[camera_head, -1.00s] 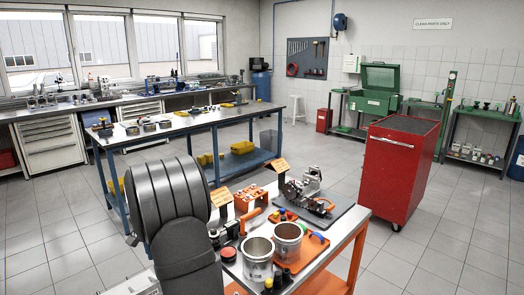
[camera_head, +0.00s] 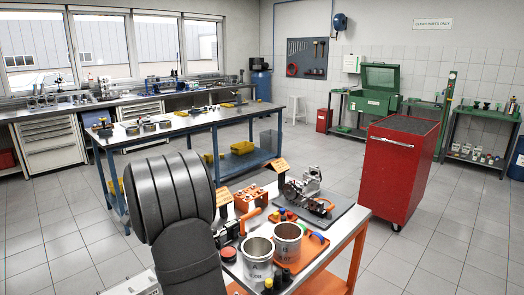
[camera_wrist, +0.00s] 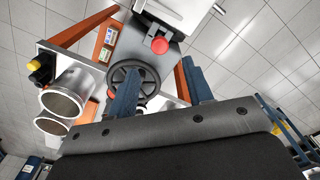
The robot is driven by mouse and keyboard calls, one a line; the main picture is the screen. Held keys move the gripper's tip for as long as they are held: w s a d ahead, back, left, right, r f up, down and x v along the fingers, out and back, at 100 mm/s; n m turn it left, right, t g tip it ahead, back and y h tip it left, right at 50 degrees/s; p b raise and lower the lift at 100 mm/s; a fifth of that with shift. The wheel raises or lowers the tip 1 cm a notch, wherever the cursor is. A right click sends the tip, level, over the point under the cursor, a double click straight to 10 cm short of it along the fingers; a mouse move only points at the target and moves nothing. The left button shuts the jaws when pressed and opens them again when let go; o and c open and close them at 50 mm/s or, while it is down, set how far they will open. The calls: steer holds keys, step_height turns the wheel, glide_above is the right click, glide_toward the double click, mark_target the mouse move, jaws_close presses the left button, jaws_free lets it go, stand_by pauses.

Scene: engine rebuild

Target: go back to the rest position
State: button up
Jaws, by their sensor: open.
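My gripper (camera_wrist: 160,72) shows in the wrist view with its two blue fingers apart and nothing between them. Beyond the fingers, the wrist view shows a dark spoked wheel (camera_wrist: 148,76), a red round button (camera_wrist: 159,45) and the orange-framed bench. How far the fingers are from the wheel is hard to tell. In the head view my dark arm fills the left foreground and hides the gripper.
Two metal cans (camera_head: 258,258) (camera_head: 287,243) stand on the orange-legged bench (camera_head: 343,238) near my arm. A grey mat (camera_head: 350,215) there bears a metal mechanism. A red tool cabinet (camera_head: 398,170) stands to the right. Open floor lies around the bench.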

step_height(320, 180, up, 11)
step_height(320, 180, down, 20)
steer(key=shift+f, duration=0.25)
step_height(320, 180, up, 17)
steer(key=m, duration=0.9)
steer(key=shift+d+r, duration=0.15)
steer(key=shift+d, duration=0.1)
